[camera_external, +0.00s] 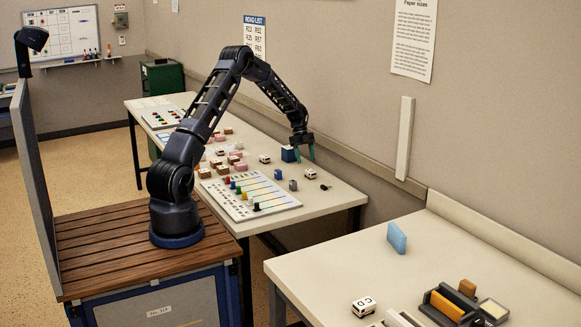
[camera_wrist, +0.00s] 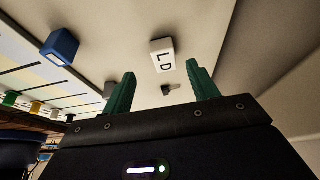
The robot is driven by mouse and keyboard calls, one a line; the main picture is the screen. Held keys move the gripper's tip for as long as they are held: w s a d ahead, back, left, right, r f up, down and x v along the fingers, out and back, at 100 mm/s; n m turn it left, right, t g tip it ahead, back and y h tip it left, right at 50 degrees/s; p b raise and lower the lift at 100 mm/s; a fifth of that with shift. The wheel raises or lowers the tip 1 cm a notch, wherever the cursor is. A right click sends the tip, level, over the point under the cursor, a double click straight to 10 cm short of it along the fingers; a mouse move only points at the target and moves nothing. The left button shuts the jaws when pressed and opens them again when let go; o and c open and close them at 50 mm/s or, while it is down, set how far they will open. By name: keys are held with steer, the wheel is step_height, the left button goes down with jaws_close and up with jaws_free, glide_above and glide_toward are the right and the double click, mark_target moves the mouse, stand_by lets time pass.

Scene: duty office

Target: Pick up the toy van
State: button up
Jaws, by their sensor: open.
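A small white block-like thing with dark letters (camera_wrist: 163,55) shows in the wrist view, beyond and between my fingertips and apart from them. It looks like the white, dark-marked thing (camera_external: 311,174) on the long table in the external view. Another small white thing with dark marks (camera_external: 265,159) stands to its left. Which of them is the toy van I cannot tell for sure. My gripper (camera_external: 304,155) is open and empty above the table; its green fingers also show in the wrist view (camera_wrist: 160,72).
A blue block (camera_external: 288,154) stands close beside my gripper, with small grey blocks (camera_external: 293,185) nearby. A small dark thing (camera_external: 324,187) lies near the table's right end. A white board with coloured pieces (camera_external: 250,194) lies in front. The wall runs close behind.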

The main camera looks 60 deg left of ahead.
mark_target(310, 170)
steer(key=shift+w+d+x, duration=0.1)
steer(key=shift+w+x, duration=0.05)
steer(key=shift+x, duration=1.6)
steer(key=shift+w+d+x, duration=0.1)
steer(key=shift+w+x, duration=0.05)
steer(key=shift+x, duration=1.65)
steer(key=shift+r, duration=0.15)
steer(key=c, duration=1.1)
